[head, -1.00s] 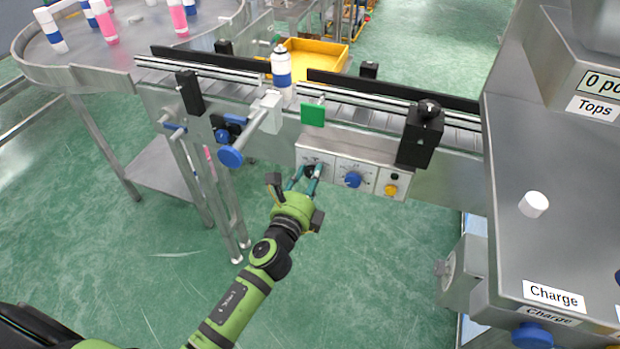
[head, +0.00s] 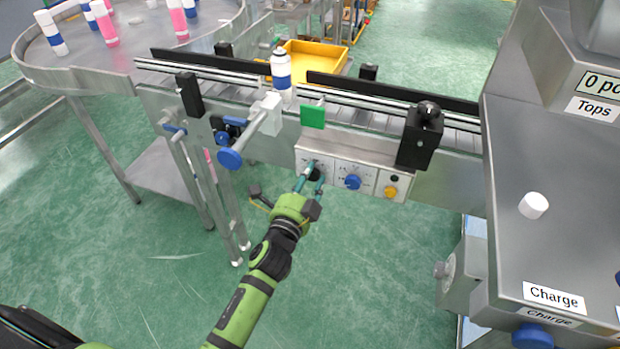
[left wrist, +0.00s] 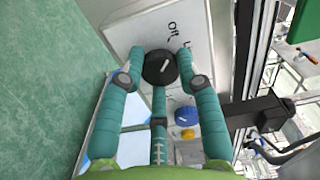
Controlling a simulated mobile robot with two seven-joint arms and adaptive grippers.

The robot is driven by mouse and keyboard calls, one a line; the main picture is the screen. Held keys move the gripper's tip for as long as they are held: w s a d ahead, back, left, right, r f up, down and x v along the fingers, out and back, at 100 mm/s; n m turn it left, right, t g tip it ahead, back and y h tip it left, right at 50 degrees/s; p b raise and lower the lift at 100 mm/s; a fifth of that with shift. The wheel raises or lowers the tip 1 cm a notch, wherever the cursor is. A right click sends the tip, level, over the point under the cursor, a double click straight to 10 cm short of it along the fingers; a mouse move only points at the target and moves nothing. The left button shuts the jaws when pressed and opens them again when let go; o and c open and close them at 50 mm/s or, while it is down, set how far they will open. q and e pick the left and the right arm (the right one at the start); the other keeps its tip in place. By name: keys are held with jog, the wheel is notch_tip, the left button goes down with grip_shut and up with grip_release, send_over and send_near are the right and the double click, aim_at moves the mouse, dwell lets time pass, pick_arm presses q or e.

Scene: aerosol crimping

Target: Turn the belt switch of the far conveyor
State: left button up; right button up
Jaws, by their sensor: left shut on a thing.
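The belt switch is a round black knob (left wrist: 159,67) with a white mark, on a pale panel lettered "Off" in the left wrist view. In the head view the control box (head: 350,176) hangs on the front of the conveyor (head: 255,88), and the knob is mostly hidden behind my fingers. My left gripper (head: 311,181) is at the left panel of the box, with teal fingers. In the left wrist view its fingertips (left wrist: 160,68) touch the knob from both sides, shut on it. My right gripper is not in view.
A blue knob (head: 353,181) and a yellow button (head: 390,191) sit right of the switch. A blue-and-white can (head: 281,72) stands on the belt. A blue-ended handle (head: 230,158) juts out at left. Green floor is open below.

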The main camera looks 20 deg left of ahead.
pick_arm(q)
jog(key=shift+w+a+r+n, duration=0.1)
jog(key=shift+a+r+n, duration=0.1)
jog(key=shift+r+n, duration=0.15)
dwell(0.3)
jog(key=o, duration=1.1)
jog(key=shift+o, duration=0.2)
jog(key=shift+f, duration=0.2)
jog(key=s, duration=1.2)
jog(key=shift+a, duration=0.2)
